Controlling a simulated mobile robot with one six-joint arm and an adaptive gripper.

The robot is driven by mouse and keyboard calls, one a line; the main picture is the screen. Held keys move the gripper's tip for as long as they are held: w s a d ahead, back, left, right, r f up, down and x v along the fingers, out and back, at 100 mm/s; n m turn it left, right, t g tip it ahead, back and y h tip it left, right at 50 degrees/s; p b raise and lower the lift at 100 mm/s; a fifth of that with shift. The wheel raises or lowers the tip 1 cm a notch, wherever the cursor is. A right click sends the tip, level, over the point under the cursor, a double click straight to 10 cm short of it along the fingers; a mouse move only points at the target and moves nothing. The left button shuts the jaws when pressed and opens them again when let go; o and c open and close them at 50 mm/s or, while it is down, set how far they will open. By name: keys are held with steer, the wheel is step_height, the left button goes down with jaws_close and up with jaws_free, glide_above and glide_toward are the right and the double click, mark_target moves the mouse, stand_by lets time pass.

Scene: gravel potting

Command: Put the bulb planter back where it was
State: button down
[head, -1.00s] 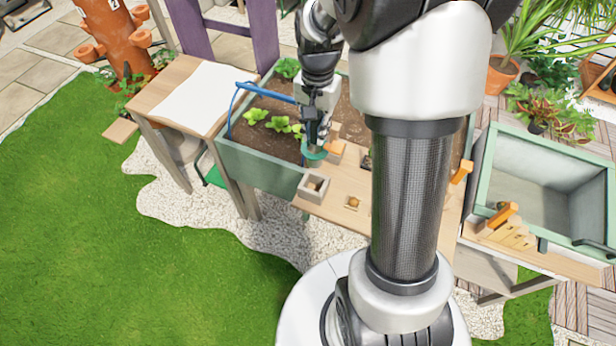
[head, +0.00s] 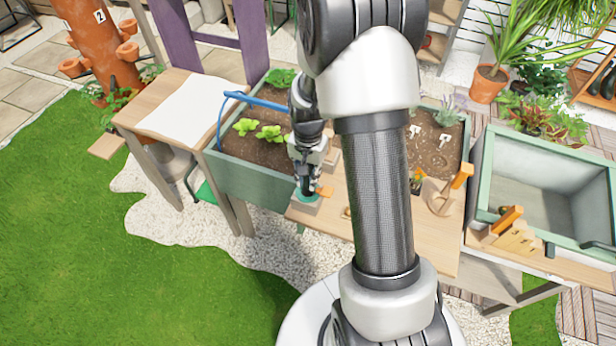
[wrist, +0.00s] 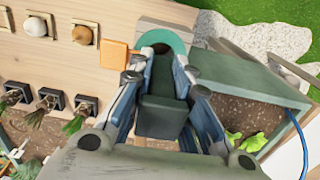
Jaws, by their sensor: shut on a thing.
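The bulb planter (head: 299,198) has a teal rim and an orange tab beside it. The teal rim and orange tab also show in the wrist view (wrist: 178,42). My gripper (head: 306,189) points down and is shut on the planter; its fingers show in the wrist view (wrist: 162,62). The planter is at the square grey holder block (head: 296,203) on the left end of the wooden bench shelf. The block shows beyond the teal rim in the wrist view (wrist: 160,27). The planter's lower part is hidden, so I cannot tell how deep it sits in the block.
The wooden shelf (head: 408,240) carries bulbs (wrist: 82,35) and potted seedlings (wrist: 48,100). Behind it is a green soil planter (head: 240,180) with lettuces and a blue hose (head: 262,102). A grey-green tub (head: 545,190) stands at the right, with orange-handled wooden pieces (head: 508,220).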

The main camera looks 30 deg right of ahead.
steer(key=shift+r, duration=0.15)
steer(key=c, duration=1.9)
jaws_free()
steer(key=shift+f, duration=0.2)
steer(key=shift+c, duration=0.2)
steer(key=o, duration=0.5)
steer(key=shift+c, duration=0.2)
